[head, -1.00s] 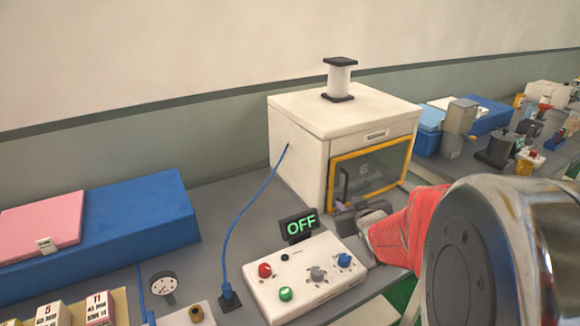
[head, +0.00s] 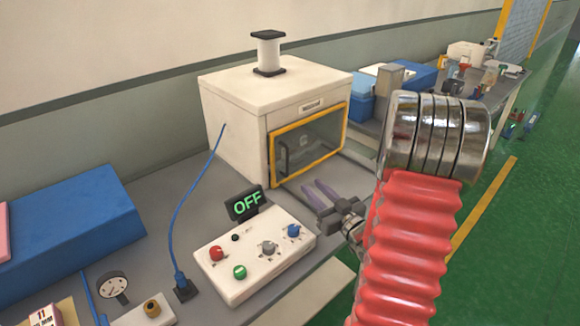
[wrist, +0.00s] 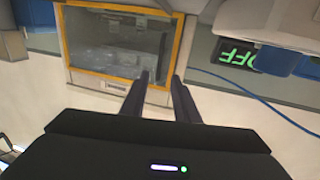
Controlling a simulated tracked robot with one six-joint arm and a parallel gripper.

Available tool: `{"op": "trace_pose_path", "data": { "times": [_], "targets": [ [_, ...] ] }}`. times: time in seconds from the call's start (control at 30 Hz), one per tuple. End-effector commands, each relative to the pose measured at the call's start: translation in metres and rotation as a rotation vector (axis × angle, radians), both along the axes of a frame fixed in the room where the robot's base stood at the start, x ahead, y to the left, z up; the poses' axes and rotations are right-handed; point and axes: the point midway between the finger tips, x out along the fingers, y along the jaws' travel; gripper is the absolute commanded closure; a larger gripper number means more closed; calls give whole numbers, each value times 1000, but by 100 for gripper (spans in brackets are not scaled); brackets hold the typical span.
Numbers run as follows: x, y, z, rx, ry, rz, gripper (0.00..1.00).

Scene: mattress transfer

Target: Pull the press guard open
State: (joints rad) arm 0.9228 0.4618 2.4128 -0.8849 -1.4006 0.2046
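The press (head: 270,110) is a white box on the bench. Its guard (head: 310,141) is a clear window in a yellow frame on the front face, and it is shut. It also shows, upside down, in the wrist view (wrist: 115,70). A dark upright bar (head: 283,160) shows at the left of the window; I cannot tell if it is outside the pane. My gripper (head: 314,189) is in front of the guard's lower part, its two fingers apart with nothing between them. In the wrist view the fingertips (wrist: 158,77) overlap the frame edge; contact is not visible.
A white control box (head: 255,255) with coloured knobs and a green OFF display (head: 246,204) stand left of my gripper. A blue cable (head: 187,205) runs beside the press. A black and white spool (head: 268,54) sits on top. Green floor (head: 500,240) is open at right.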

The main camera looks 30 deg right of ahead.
Motion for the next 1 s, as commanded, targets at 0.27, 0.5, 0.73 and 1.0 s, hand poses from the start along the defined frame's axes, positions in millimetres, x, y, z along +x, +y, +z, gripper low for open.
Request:
{"op": "trace_pose_path", "data": {
  "times": [0.27,0.5,0.73,1.0],
  "targets": [
    [2,0,0,-1,1,0,72],
    [22,0,0,-2,1,2,72],
    [57,-2,0,-1,1,2,72],
    [98,-5,0,-2,1,1,72]
  ]
}}
